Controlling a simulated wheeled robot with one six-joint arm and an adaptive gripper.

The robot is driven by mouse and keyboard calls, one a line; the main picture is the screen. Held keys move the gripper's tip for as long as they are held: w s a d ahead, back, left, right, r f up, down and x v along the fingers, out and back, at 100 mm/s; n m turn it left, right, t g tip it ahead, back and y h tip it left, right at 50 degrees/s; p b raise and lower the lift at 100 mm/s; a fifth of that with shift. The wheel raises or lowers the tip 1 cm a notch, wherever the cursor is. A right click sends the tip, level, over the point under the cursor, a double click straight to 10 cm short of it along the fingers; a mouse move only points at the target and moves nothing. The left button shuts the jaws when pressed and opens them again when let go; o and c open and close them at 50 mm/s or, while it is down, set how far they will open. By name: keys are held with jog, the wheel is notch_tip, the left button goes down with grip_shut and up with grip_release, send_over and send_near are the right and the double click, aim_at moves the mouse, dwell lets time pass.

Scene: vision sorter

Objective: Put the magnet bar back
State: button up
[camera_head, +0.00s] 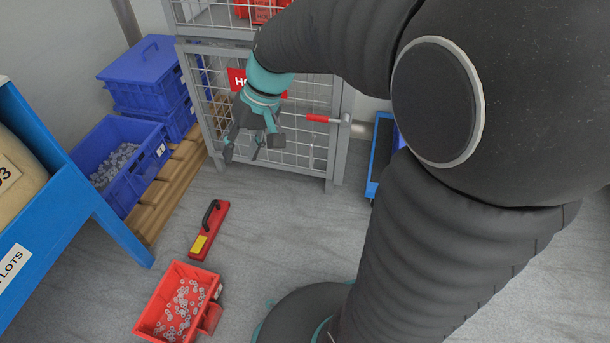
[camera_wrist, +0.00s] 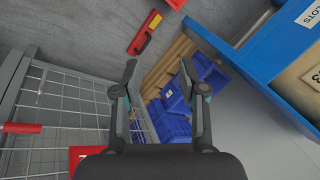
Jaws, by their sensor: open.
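The magnet bar (camera_head: 208,231) is a red bar with a black handle and a yellow label. It lies on the grey floor, between the red bin and the wooden pallet. In the wrist view the magnet bar (camera_wrist: 146,34) shows near the top, ahead of the fingers. My gripper (camera_head: 243,152) hangs in front of the wire cage, up and to the right of the bar in the head view and apart from it. In the wrist view my gripper (camera_wrist: 158,70) has its fingers spread with nothing between them.
A red bin (camera_head: 157,297) of small metal parts stands on the floor near the bar. Blue crates (camera_head: 119,191) sit on a wooden pallet (camera_head: 172,192) at left. A wire cage (camera_head: 307,161) with a red-handled latch (camera_head: 322,119) stands behind my gripper. A blue rack (camera_head: 75,197) is at far left.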

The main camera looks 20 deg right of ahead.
jog(key=s+d+r+t+h, duration=0.2)
jog(key=s+d, duration=0.1)
jog(key=s, duration=0.4)
jog(key=s+d+r+t+h, duration=0.2)
jog(key=s+d, duration=0.2)
jog(key=s, duration=0.4)
jog(key=shift+m+t, duration=0.3)
jog(key=shift+m, duration=0.1)
jog(key=shift+r, duration=0.1)
notch_tip(320, 180, up, 7)
jog(key=p, duration=0.6)
jog(key=shift+p, duration=0.35)
